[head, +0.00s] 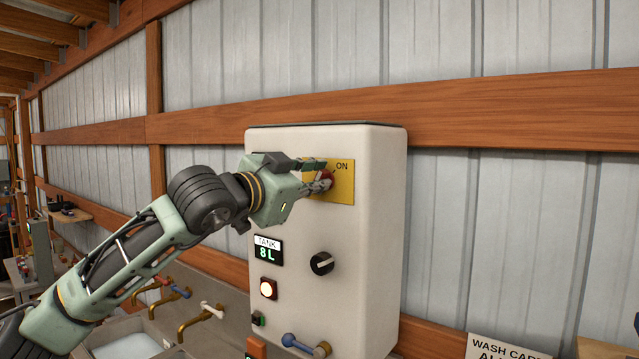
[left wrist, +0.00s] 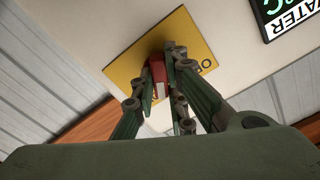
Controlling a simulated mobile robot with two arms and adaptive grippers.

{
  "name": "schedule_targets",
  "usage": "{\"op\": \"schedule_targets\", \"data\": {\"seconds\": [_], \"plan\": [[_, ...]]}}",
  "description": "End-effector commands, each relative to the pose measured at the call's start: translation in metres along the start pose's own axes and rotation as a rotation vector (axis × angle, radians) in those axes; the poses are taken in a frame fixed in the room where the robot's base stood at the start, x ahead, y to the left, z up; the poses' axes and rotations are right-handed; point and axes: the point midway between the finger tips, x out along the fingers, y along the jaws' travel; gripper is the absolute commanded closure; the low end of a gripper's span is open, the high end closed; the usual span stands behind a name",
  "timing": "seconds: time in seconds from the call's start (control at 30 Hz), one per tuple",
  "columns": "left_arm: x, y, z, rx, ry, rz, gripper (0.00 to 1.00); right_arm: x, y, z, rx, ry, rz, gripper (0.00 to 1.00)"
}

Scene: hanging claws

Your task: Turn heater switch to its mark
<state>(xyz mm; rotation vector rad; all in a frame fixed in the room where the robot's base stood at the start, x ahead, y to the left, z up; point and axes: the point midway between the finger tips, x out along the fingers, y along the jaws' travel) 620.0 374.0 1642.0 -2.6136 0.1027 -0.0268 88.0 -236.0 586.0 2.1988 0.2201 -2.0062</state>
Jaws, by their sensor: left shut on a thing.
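The heater switch (head: 326,176) is a red knob on a yellow plate (head: 344,187) marked "ON", high on the front of a white heater box (head: 355,229). My left gripper (head: 318,177) reaches it from the left and is shut on the red knob. In the left wrist view the red knob (left wrist: 157,69) sits between the fingers (left wrist: 163,82) in front of the yellow plate (left wrist: 128,67). The fingers hide part of the knob and the plate's lettering, so the knob's exact angle is hard to tell. My right gripper is not in view.
Taps (head: 200,313) and a basin (head: 125,346) stand at lower left. A wash sign (head: 505,347) is at lower right.

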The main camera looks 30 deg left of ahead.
Motion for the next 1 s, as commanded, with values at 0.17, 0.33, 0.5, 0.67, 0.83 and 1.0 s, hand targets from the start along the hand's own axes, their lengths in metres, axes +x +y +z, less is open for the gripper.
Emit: {"op": "schedule_targets", "data": {"seconds": [0.17,0.33,0.5,0.67,0.83,1.0], "plan": [[-0.0006,0.0001,-0.0045,0.033,0.006,-0.001,1.00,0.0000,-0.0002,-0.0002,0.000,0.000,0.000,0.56],[-0.0011,-0.0007,-0.0044,0.072,0.006,-0.003,1.00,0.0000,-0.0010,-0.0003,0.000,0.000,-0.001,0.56],[-0.0009,-0.0003,-0.0040,0.107,0.006,-0.003,1.00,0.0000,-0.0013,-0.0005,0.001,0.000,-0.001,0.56],[-0.0007,0.0006,-0.0054,0.140,0.008,-0.001,1.00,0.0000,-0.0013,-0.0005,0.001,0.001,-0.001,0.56],[-0.0013,-0.0008,-0.0038,0.170,0.007,-0.003,1.00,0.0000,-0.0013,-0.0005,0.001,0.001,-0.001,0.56],[-0.0004,0.0011,-0.0046,0.208,0.008,0.000,1.00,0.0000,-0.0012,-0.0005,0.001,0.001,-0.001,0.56]]}}
